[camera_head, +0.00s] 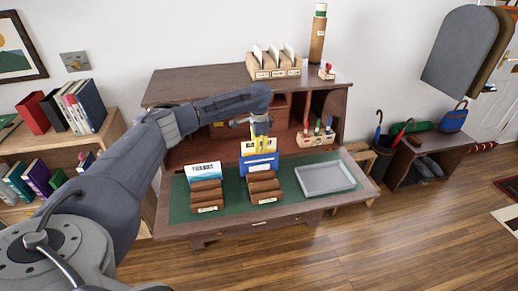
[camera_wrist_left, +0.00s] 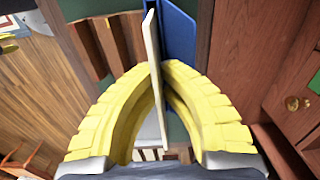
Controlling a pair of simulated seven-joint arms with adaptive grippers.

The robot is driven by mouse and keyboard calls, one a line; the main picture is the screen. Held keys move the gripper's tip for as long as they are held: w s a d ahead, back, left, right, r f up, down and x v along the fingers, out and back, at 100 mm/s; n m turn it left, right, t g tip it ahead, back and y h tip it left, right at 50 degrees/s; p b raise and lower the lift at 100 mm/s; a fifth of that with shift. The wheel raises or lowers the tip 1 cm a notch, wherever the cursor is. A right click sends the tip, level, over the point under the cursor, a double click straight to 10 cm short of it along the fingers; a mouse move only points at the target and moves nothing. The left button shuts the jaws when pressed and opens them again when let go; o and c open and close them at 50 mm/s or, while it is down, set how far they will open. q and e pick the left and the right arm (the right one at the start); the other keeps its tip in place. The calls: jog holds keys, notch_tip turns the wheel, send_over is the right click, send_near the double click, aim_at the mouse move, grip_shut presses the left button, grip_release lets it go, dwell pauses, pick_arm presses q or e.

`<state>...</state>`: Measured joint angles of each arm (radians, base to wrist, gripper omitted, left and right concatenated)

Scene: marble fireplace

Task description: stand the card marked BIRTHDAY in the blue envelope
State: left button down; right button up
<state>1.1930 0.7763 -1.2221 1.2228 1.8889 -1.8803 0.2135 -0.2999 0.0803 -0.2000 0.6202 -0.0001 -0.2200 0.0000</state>
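My left gripper (camera_head: 261,130) points down over the desk, its yellow fingers shut on a pale card (camera_head: 255,147). In the left wrist view the card (camera_wrist_left: 154,50) is seen nearly edge-on between the fingertips (camera_wrist_left: 160,75). The blue envelope (camera_head: 262,164) stands upright in the right-hand brown slotted rack (camera_head: 265,199), directly below the gripper. In the wrist view the envelope (camera_wrist_left: 178,32) is close beside the card; I cannot tell whether the card's lower edge is inside it. The card's word is unreadable here. My right gripper is not in view.
Another brown rack (camera_head: 207,197) to the left holds a white-and-blue card (camera_head: 203,171). A grey tray (camera_head: 325,179) lies on the right of the green mat (camera_head: 295,194). A pen holder (camera_head: 316,139) stands behind. The desk's upper shelf (camera_head: 200,84) rises behind the gripper.

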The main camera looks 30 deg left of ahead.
pick_arm(q)
jog(key=c, duration=1.5)
grip_release()
jog(key=shift+r, duration=0.1)
jog(key=shift+r, duration=4.4)
